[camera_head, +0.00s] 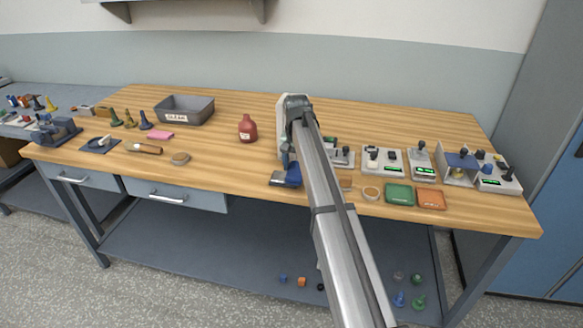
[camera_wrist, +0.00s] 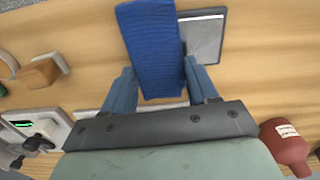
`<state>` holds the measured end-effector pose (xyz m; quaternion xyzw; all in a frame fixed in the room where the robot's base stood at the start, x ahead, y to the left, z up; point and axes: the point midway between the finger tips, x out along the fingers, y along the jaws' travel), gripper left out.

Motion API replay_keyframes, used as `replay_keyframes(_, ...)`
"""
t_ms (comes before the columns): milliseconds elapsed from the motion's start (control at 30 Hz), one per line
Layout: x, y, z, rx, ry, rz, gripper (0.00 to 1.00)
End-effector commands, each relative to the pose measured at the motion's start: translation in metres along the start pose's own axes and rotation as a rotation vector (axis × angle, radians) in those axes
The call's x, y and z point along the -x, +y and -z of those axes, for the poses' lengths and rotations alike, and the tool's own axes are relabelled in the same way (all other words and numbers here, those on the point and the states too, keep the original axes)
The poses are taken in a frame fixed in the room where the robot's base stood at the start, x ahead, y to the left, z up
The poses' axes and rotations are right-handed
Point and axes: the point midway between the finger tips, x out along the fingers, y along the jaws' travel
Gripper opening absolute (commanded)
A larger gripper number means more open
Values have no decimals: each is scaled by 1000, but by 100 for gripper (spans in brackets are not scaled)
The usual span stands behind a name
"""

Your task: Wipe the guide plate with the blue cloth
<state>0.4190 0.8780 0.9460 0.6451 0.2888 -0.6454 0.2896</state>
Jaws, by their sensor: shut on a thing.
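My gripper (camera_wrist: 160,78) is shut on the blue cloth (camera_wrist: 152,40), which sticks out beyond the fingertips in the wrist view. A flat grey plate with a pale edge (camera_wrist: 206,36), seemingly the guide plate, lies on the table beside and partly behind the cloth. The cloth hides its left part. In the head view the blue cloth (camera_head: 293,176) hangs below my gripper (camera_head: 290,163) at the table's front edge, over the right side of the dark plate (camera_head: 277,181). I cannot tell whether the cloth touches the plate.
A red bottle (camera_head: 248,130) stands left of my arm, with a grey labelled bin (camera_head: 186,116) behind. Devices (camera_head: 382,161), a green tray (camera_head: 399,195) and an orange tray (camera_head: 431,199) fill the right. A wooden block (camera_wrist: 38,72) sits nearby. Table between bottle and plate is clear.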

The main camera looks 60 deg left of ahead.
Motion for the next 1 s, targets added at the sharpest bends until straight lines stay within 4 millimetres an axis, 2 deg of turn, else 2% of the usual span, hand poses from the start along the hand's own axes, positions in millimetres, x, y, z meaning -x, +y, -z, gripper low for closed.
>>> replay_keyframes(33,10,0,1,0,2,1,30)
replay_keyframes(600,59,0,1,-1,1,1,30)
replay_keyframes(733,66,0,0,-1,1,0,30)
replay_keyframes(1000,66,0,0,-1,0,0,30)
